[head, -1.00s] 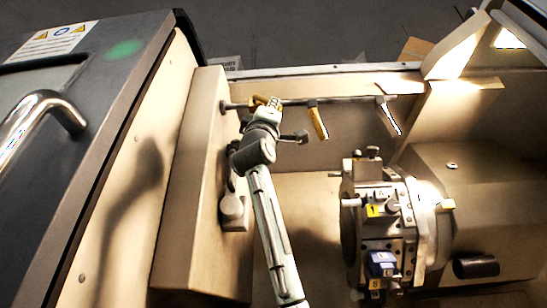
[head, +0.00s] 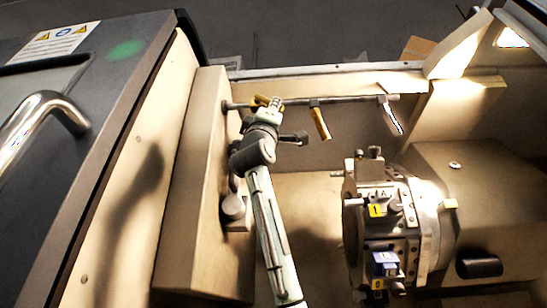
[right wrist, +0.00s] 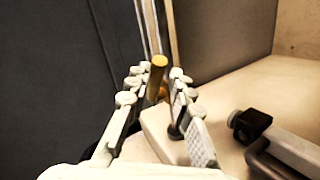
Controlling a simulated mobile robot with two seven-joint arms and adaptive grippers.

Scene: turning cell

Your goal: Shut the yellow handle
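A yellow handle (right wrist: 158,70) stands up between the fingers of my right gripper (right wrist: 158,88) in the right wrist view. The fingers are apart, with one on each side of the handle and small gaps visible. In the head view the same right gripper (head: 268,107) is at the left end of a thin rail, and a bit of yellow (head: 262,100) shows by its fingertips. A second yellow handle (head: 320,123) hangs tilted from the rail further right, apart from the gripper. My left gripper is not in view.
The grey rail (head: 350,99) runs along the back wall and also carries a pale handle (head: 391,115). A tool turret (head: 385,225) stands at the right. A beige wall block (head: 190,190) is close left of my arm. A dark bracket (right wrist: 250,125) lies right of the gripper.

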